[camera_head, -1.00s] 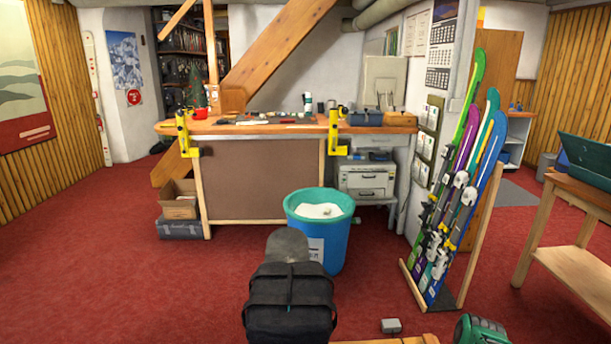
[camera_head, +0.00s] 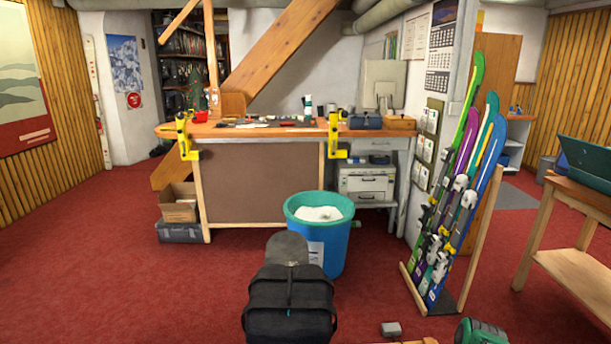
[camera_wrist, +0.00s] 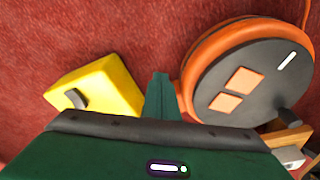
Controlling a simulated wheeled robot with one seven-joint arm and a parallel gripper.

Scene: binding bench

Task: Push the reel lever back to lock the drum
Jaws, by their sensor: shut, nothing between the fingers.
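In the wrist view a reel with an orange rim and a dark grey drum face (camera_wrist: 252,78) fills the upper right. Orange squares and a white mark are on its face. A dark knob or short lever (camera_wrist: 288,120) juts out at its lower right side; I cannot tell for sure that it is the reel lever. My gripper (camera_wrist: 160,82) is dark green, shut and empty. Its fingertips lie just left of the reel's rim in the picture; whether they touch it is unclear. I do not make out the reel or the fingers in the head view.
A yellow block (camera_wrist: 98,88) with a grey tab lies left of my fingers. In the head view a blue bin (camera_head: 335,249) stands before the workbench (camera_head: 265,185). A ski rack (camera_head: 462,300) stands at right, beside a wooden table (camera_head: 575,262). Red carpet is open at left.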

